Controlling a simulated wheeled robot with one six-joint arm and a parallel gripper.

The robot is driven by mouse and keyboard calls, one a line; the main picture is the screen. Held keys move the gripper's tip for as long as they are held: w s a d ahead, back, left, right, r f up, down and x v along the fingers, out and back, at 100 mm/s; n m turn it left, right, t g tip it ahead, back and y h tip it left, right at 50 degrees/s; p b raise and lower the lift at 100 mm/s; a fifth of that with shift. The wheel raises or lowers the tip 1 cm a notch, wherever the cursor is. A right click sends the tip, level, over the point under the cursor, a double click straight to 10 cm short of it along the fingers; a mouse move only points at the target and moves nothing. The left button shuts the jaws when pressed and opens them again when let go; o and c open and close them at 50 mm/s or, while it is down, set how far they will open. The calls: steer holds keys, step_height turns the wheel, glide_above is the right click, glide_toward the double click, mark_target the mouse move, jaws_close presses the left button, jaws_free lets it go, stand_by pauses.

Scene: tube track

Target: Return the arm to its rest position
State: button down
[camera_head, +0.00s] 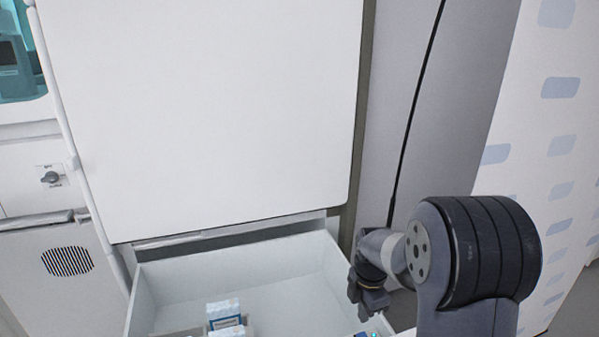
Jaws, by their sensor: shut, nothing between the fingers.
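My arm reaches in from the lower right, its thick black joint nearest the camera. My gripper (368,303) is the small dark part at the arm's far end, beside the right wall of an open white drawer (240,272). It is shut, and I see nothing held in it. Its fingertips are small and hard to make out.
Small boxes (226,312) stand in the drawer near the bottom edge of the view. A large white cabinet front (210,110) rises above the drawer. A dark cable (408,130) hangs on the grey wall. A patterned white panel (545,150) is at right.

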steer(key=r, duration=0.4)
steer(key=shift+d+r+p, duration=0.3)
steer(key=shift+d+r, duration=0.05)
steer(key=shift+d, duration=0.05)
steer(key=shift+f, duration=0.15)
